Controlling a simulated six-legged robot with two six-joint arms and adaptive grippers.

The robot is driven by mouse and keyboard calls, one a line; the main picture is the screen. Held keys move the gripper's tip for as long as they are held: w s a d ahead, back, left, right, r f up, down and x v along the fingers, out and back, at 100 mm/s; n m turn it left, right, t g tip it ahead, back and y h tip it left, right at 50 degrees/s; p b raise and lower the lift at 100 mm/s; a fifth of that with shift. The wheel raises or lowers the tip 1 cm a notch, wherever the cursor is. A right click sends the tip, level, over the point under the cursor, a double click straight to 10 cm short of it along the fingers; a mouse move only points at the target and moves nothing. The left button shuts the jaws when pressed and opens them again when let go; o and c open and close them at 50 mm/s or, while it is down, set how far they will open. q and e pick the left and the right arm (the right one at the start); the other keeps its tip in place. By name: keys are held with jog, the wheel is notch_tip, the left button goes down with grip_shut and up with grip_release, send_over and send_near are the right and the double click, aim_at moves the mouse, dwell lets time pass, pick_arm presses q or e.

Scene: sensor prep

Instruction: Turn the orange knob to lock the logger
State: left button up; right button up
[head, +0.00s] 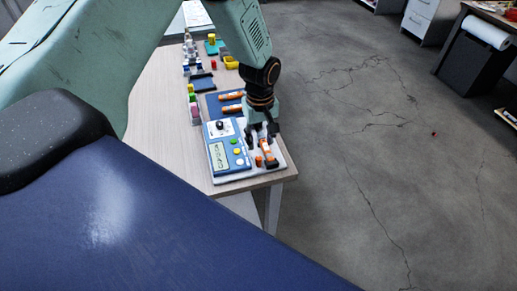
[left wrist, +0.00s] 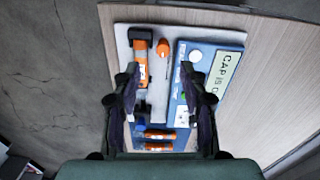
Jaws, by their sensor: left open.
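The orange knob (head: 259,161) is small and sits on a white board at the near end of the table. It also shows in the left wrist view (left wrist: 163,47). Beside it lies the logger (head: 267,152), a black and orange body, also in the left wrist view (left wrist: 142,62). My left gripper (head: 263,133) is above the board, just behind the knob in the head view. In the left wrist view its fingers (left wrist: 160,97) are wide apart with nothing between them, and the knob lies beyond the fingertips. My right gripper is not in view.
A blue panel (head: 226,148) with a display, dial and coloured buttons adjoins the knob. Several orange-banded cylinders (head: 231,97) lie in a blue tray behind. Small coloured items line the table's far part. The table's left strip (head: 165,118) is bare.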

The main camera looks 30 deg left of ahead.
aim_at(259, 157)
pick_arm(q)
jog(key=shift+w+a+r+n+g, duration=0.15)
jog(key=shift+a+r+n+g, duration=0.15)
jog(key=shift+n, duration=0.2)
jog(key=shift+d+f, duration=0.2)
jog(key=shift+f, duration=0.1)
jog(key=f, duration=0.6)
jog(key=shift+s+a+b, duration=0.2)
jog(key=shift+a+b, duration=0.05)
jog(key=shift+b, duration=0.05)
jog(key=shift+w+d+f, duration=0.15)
jog(key=shift+d+f, duration=0.05)
jog(key=shift+f, duration=0.3)
jog(key=shift+a, duration=0.1)
jog(key=shift+c, duration=0.6)
grip_shut()
